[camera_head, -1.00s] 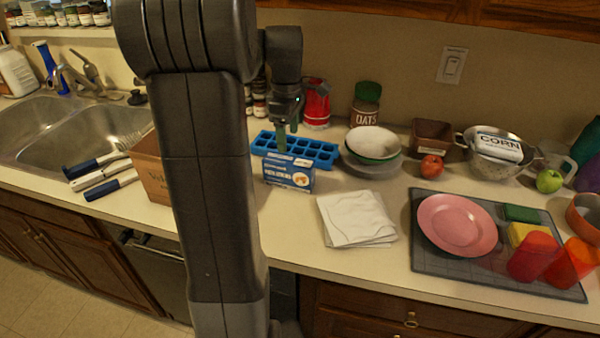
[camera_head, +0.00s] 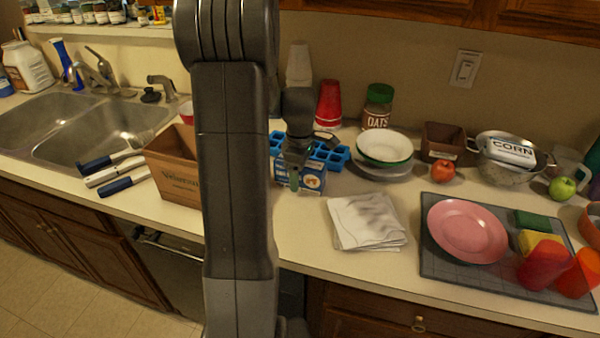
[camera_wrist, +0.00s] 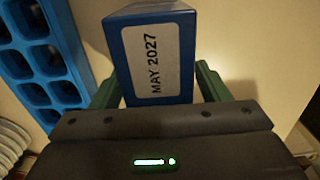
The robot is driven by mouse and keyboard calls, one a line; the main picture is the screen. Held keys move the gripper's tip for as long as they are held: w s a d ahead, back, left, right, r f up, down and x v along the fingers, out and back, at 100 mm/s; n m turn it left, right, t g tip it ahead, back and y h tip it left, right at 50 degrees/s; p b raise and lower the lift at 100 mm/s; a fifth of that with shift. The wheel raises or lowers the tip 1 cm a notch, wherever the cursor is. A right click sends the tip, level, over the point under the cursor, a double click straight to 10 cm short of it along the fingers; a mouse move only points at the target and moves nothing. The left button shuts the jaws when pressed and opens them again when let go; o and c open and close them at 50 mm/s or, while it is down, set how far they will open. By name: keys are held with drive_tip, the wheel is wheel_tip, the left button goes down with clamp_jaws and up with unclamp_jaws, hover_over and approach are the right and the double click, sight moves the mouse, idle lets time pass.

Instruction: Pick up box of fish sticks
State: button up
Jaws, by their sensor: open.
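The box of fish sticks (camera_head: 313,181) is a small blue box with a white front. It stands upright on the counter in front of the blue ice cube tray (camera_head: 333,154). In the head view my gripper (camera_head: 294,181) is down at the box and hides part of its front. In the wrist view the box's blue end with a white "MAY 2027" label (camera_wrist: 152,60) lies between my open green fingers (camera_wrist: 158,88). A gap shows on the right side; contact on the left cannot be told.
A cardboard box (camera_head: 170,165) stands left of my arm. Folded white cloths (camera_head: 365,222) lie to the right, before stacked bowls (camera_head: 384,147). A red cup stack (camera_head: 329,103) and oats jar (camera_head: 377,108) stand behind. Bare counter lies in front of the box.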

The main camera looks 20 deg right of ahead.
drive_tip(key=c, duration=1.3)
